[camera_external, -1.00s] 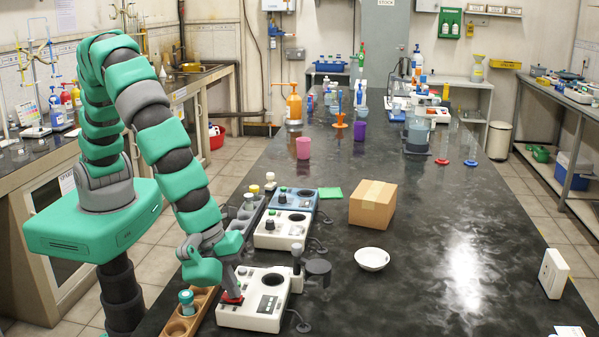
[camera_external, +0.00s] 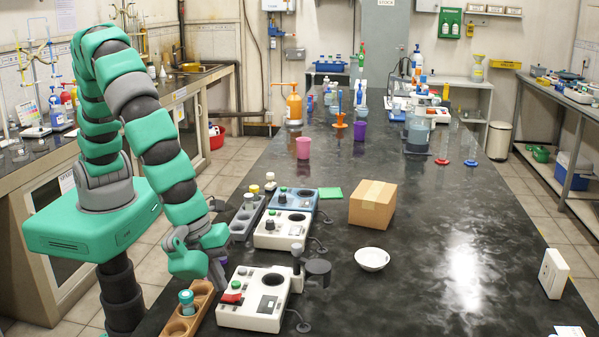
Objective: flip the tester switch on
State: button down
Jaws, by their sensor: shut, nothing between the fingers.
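The nearest white tester (camera_external: 253,318) stands on the dark bench at the lower middle, with a red switch (camera_external: 231,298) on its left side. A small green spot (camera_external: 236,285) shows just above the red switch. Whether the switch is on or off is too small to tell. A dark dial or display sits on the tester's top right. My gripper (camera_external: 217,281) is shut and empty.
A wooden rack (camera_external: 203,298) with a teal-capped vial (camera_external: 187,302) stands left of the tester. Behind are a second white device (camera_external: 283,231) and a blue one (camera_external: 299,196). A white bowl (camera_external: 372,259) and cardboard box (camera_external: 372,205) lie to the right.

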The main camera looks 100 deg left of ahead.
jog(key=v, duration=1.2)
jog(key=shift+d+b, duration=0.15)
jog(key=shift+b, duration=0.15)
jog(key=b, duration=0.3)
jog(key=shift+w+f, duration=0.2)
jog(key=shift+w+r+t+b, duration=0.25)
jog(key=shift+r+t+b, duration=0.15)
jog(key=shift+b, duration=0.75)
jog(key=x, duration=1.4)
